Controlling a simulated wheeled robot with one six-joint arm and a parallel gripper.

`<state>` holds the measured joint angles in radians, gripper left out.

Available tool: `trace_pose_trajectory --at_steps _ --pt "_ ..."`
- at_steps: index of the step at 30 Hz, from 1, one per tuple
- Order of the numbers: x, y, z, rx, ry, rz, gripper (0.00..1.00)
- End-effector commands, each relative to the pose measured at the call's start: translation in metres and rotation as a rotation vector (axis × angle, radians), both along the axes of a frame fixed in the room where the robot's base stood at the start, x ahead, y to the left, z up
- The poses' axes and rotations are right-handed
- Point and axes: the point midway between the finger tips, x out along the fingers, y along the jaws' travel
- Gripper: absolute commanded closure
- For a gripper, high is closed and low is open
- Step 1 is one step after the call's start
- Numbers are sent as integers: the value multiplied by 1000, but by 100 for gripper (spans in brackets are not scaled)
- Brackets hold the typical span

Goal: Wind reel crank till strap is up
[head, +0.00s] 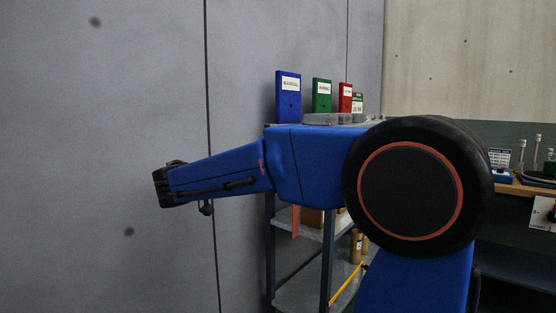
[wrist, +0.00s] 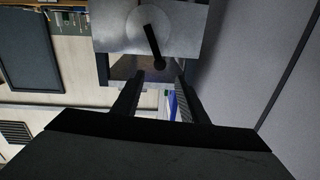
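The crank, a black bar with a round dark knob (wrist: 159,62), is mounted on a round grey disc on a grey metal plate (wrist: 185,35) at the top of the wrist view. The bar slopes down and slightly right to the knob. My gripper (wrist: 159,76) is open, its two black fingers apart and pointing toward the plate. The knob appears in line with the gap between the fingertips; I cannot tell how far in front of them it is. In the head view my gripper is at the far left end of my blue arm, beside the grey wall. I cannot identify the strap.
In the head view a grey shelf rack (head: 328,250) stands behind my arm. Blue (head: 288,108), green (head: 321,101) and red (head: 345,101) labelled panels stand on top. A workbench (head: 525,187) with small items is at right. A smooth grey wall fills the left.

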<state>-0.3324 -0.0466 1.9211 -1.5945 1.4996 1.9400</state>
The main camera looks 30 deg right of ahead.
Motion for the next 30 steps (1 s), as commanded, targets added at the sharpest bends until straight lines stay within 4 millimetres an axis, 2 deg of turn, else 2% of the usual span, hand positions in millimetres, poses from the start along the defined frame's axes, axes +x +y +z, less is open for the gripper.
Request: trace_pose_trajectory --at_steps 21,30 --pt "43 -103 0 1 1 -5 61" --pt "55 -129 -1 1 1 -2 61"
